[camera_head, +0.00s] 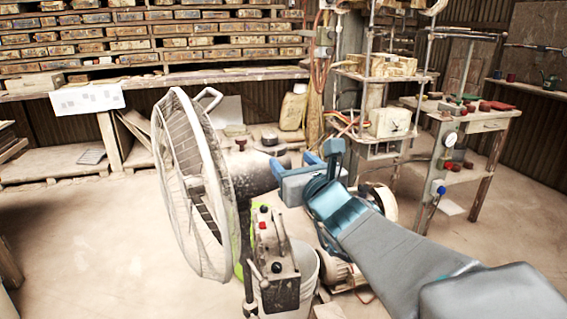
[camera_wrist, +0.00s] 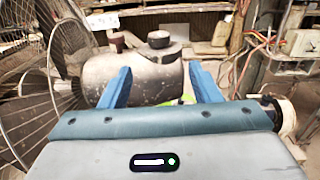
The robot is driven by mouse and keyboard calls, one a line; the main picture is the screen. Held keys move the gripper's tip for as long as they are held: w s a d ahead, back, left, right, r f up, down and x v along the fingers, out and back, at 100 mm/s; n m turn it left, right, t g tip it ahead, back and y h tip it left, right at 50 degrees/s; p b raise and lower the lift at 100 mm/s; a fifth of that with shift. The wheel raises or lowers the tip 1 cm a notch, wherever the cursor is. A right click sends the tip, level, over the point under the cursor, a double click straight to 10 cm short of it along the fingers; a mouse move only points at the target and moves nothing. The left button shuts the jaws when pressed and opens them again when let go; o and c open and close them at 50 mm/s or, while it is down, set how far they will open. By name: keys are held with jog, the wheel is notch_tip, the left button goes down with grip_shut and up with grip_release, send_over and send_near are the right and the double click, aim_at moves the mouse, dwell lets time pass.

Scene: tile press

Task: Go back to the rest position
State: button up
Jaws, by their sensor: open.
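My gripper (camera_head: 300,168) is in the middle of the head view, at the end of my grey and blue arm, which comes in from the lower right. In the wrist view its two blue fingers (camera_wrist: 160,80) stand wide apart with nothing between them. I cannot tell how far the fingers are from the tank.
A control box with knobs (camera_head: 276,255) is in front, by a pale bucket (camera_head: 303,285). A press frame (camera_head: 385,75) and a workbench (camera_head: 470,118) stand at the right. Floor at the left is open.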

jog(key=s+a+n+g+y+p, duration=0.25)
jog(key=s+n+g+p, duration=0.85)
jog(key=n, duration=0.9)
jog(key=s+d+n+g+h+p, duration=0.1)
jog(key=s+d+n+h+p, duration=0.3)
jog(key=d, duration=0.3)
jog(key=s+d+f+n+g+h+p, duration=0.1)
jog(key=s+d+n+g+h+p, duration=0.1)
jog(key=s+d+n+h+p, duration=0.2)
jog(key=s+d+n+p, duration=0.1)
jog(key=d+n, duration=0.2)
jog(key=shift+d+n+h, duration=0.3)
jog(key=shift+d+h, duration=0.05)
jog(key=shift+s, duration=0.1)
